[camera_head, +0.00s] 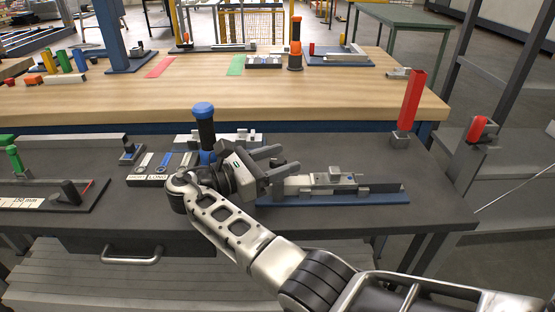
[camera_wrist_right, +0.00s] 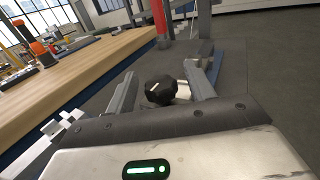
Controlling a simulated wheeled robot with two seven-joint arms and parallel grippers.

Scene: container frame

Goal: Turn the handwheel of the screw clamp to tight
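The screw clamp (camera_head: 335,181) is a grey metal fixture on a blue base plate (camera_head: 375,196) on the dark near bench. In the right wrist view, a black round knob with a white mark (camera_wrist_right: 160,90), apparently the handwheel, shows between the fingers. In the head view my gripper hides it. My right gripper (camera_head: 289,158) is at the clamp's left end. Its two fingers are spread on either side of the knob, with gaps visible in the right wrist view (camera_wrist_right: 160,72). Whether the knob lies deep between the fingers is hard to tell. My left gripper is out of view.
A blue-topped black handle (camera_head: 204,125) stands close behind my right wrist. A tall red handle (camera_head: 411,102) rises at the bench's right end. Left are a green-handled fixture (camera_head: 14,160) and a plate with a scale (camera_head: 50,197). Bare bench top lies right of the clamp.

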